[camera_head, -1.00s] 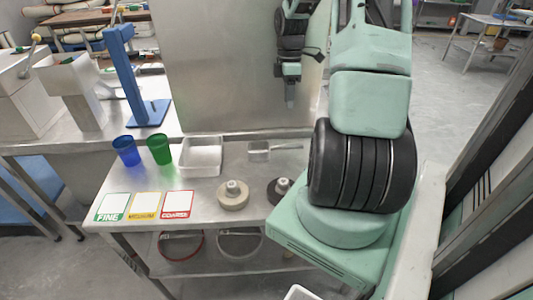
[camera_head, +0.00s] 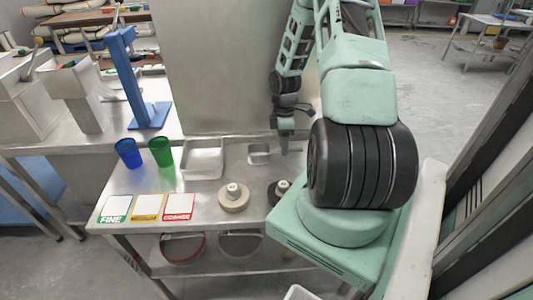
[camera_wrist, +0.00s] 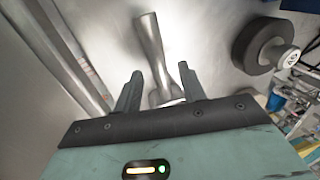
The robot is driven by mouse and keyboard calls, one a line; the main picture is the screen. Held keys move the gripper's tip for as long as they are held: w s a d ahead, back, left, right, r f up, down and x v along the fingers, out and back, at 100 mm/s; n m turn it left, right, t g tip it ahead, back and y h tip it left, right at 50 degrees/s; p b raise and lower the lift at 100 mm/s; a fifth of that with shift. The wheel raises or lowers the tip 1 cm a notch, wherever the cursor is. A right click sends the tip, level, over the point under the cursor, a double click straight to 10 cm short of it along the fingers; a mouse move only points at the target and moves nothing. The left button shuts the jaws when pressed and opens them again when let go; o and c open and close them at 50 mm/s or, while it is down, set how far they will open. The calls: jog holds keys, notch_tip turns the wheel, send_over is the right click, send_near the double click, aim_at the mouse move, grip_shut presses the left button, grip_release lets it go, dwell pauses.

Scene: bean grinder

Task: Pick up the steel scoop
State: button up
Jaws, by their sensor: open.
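The steel scoop (camera_head: 259,152) lies on the steel table near its back edge. In the head view its square bowl shows and my arm covers the handle. In the wrist view a shiny metal handle (camera_wrist: 149,42), which looks like the scoop's, runs down between my fingers. My gripper (camera_head: 284,149) is over the handle in the head view; in the wrist view its two fingers (camera_wrist: 158,82) are apart, one on each side of the metal piece. I cannot tell how far above the table the fingertips are.
A white tray (camera_head: 203,160), a blue cup (camera_head: 128,153) and a green cup (camera_head: 161,152) stand left of the scoop. A pale round weight (camera_head: 234,198) and a dark one (camera_head: 278,192) stand in front. A steel panel (camera_head: 225,75) rises behind.

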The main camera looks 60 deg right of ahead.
jog(key=shift+s+a+f, duration=0.1)
jog(key=shift+a+f, duration=0.05)
jog(key=shift+f, duration=0.45)
jog(key=shift+s+a+f, duration=0.1)
jog(key=shift+f, duration=0.45)
grip_shut()
jog(key=shift+r, duration=0.1)
